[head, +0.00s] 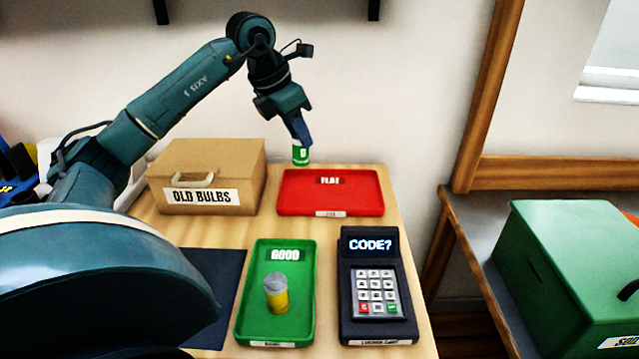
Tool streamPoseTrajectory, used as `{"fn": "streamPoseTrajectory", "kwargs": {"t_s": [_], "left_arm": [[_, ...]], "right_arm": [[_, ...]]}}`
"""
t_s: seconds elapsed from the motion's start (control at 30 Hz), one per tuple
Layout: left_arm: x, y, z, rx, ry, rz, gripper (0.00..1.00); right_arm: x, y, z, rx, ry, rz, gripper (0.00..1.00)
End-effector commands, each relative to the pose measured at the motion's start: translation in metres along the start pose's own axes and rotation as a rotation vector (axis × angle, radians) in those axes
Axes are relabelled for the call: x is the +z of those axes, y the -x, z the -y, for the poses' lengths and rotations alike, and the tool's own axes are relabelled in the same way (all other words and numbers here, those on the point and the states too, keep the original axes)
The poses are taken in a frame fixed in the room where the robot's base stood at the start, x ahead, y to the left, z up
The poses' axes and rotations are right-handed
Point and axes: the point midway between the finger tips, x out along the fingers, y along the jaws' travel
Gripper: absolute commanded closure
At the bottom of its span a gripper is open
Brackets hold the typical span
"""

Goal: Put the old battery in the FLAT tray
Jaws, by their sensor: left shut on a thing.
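My left gripper (301,138) is shut on a small green and white battery (300,155). It holds the battery upright, near the back edge of the red FLAT tray (345,197). In the picture the battery shows just above the tray's back rim, left of the FLAT label. I cannot tell how high it hangs. The red tray looks empty apart from its label. A yellow battery with a grey top (277,293) stands in the green GOOD tray (249,318). My right gripper is not in view.
A cardboard OLD BULBS box (215,165) stands left of the red tray. A dark keypad reading CODE? (372,245) stands right of the green tray. A dark mat (215,270) lies to its left. A green box (560,255) is on a separate surface at right.

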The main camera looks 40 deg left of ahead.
Motion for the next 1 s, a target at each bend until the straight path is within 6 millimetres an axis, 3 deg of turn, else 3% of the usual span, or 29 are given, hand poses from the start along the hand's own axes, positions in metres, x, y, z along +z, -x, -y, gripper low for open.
{"fn": "streamPoseTrajectory", "kwargs": {"t_s": [0.1, 0.6, 1.0], "left_arm": [[-0.012, -0.024, 0.000, 0.001, 0.002, -0.008, 0.97], [-0.034, -0.080, 0.000, 0.000, -0.002, -0.004, 0.97], [-0.036, -0.085, 0.000, 0.000, -0.002, -0.001, 0.97]], "right_arm": [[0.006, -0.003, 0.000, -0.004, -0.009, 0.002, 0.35], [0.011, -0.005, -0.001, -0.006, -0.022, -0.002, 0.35], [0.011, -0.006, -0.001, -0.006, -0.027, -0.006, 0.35]]}}
